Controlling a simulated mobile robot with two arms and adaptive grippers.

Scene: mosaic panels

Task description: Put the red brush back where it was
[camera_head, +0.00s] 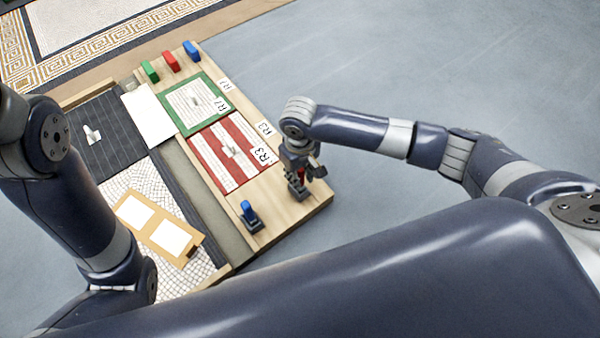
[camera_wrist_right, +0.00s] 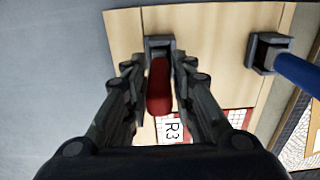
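The red brush (camera_wrist_right: 159,88) stands in a small dark holder (camera_wrist_right: 159,43) near the board's right corner. In the head view only a small bit of red shows between my fingers. My right gripper (camera_wrist_right: 160,72) is around the red handle, one finger on each side, with narrow gaps visible between fingers and handle. The right gripper (camera_head: 306,178) is low over the board's edge in the head view. My left arm comes in from the left; its fingers are not visible.
A blue brush (camera_head: 249,213) stands in its own holder nearby. The red-striped R3 panel (camera_head: 230,152) and green-framed panel (camera_head: 194,103) lie beyond. Green (camera_head: 150,71), red (camera_head: 170,61) and blue (camera_head: 192,51) blocks stand at the far end. Floor on the right is clear.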

